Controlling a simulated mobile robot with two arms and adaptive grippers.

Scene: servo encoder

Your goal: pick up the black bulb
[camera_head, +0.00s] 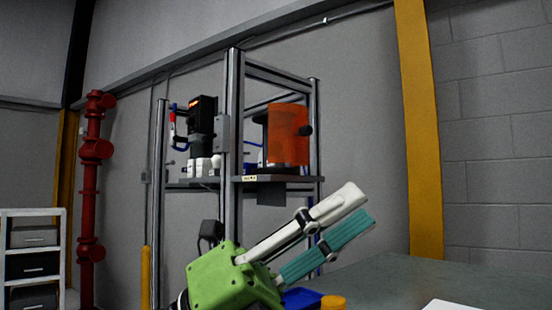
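I cannot make out a black bulb anywhere in the head view. My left gripper (358,210) has a green body low in the middle and two long fingers, one white and one teal, pointing up and right. The fingers lie close together, and the angle does not show whether a gap separates their tips. I see nothing held between them. The gripper is raised in front of the metal frame, above the left end of the grey-green table (420,279). My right gripper is out of view.
A blue tray (300,298) and a round orange object (333,302) are partly visible at the bottom edge. A white flat item (452,305) lies at the lower right. A metal frame (235,130) with an orange guard (287,135) stands behind. The visible tabletop is otherwise clear.

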